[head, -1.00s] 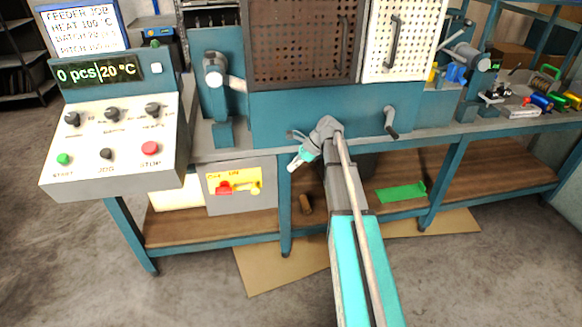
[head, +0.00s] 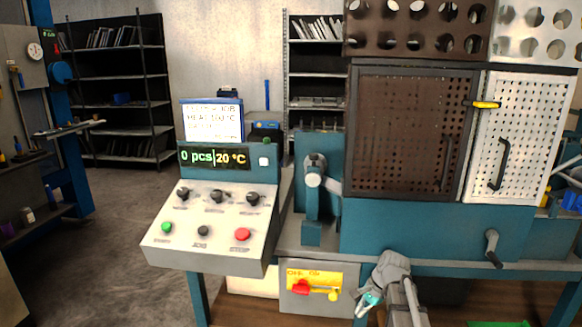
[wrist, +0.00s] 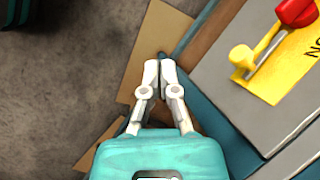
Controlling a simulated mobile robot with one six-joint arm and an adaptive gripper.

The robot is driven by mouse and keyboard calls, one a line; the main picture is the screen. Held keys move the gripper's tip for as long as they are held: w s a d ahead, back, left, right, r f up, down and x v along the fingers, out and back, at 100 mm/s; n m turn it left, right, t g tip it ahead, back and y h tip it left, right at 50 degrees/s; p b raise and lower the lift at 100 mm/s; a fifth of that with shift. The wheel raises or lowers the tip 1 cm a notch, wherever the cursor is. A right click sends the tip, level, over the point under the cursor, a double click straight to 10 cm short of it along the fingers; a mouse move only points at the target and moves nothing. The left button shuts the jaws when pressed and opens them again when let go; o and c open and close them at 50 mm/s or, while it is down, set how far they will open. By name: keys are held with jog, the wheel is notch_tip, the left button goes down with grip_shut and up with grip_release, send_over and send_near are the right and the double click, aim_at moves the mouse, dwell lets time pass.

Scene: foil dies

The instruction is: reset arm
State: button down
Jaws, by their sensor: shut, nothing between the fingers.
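My arm (head: 392,278) shows at the bottom of the head view, in front of the bench, with my teal and grey gripper (head: 366,304) pointing down and left. In the wrist view my gripper (wrist: 160,64) has its two pale fingers together at the tips, with nothing between them. It hangs beside the grey switch box (head: 288,299), apart from it as far as I can tell. The box carries a yellow plate (head: 318,279) with a red handle (wrist: 297,10) and a yellow handle (wrist: 243,58).
A control panel (head: 210,224) with knobs and buttons stands left of the machine. Its display reads 0 pcs and 20 °C. The machine has a brown perforated door (head: 408,130), a white perforated door (head: 508,125) and a crank (head: 491,246). The floor (head: 110,200) at left is clear.

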jog(key=s+a+n+h, duration=0.4)
jog(key=s+n, duration=0.7)
jog(key=s, duration=0.2)
notch_tip(320, 180, up, 26)
jog(key=p, duration=2.7)
jog(key=shift+w+f, duration=0.15)
jog(key=shift+f, duration=0.1)
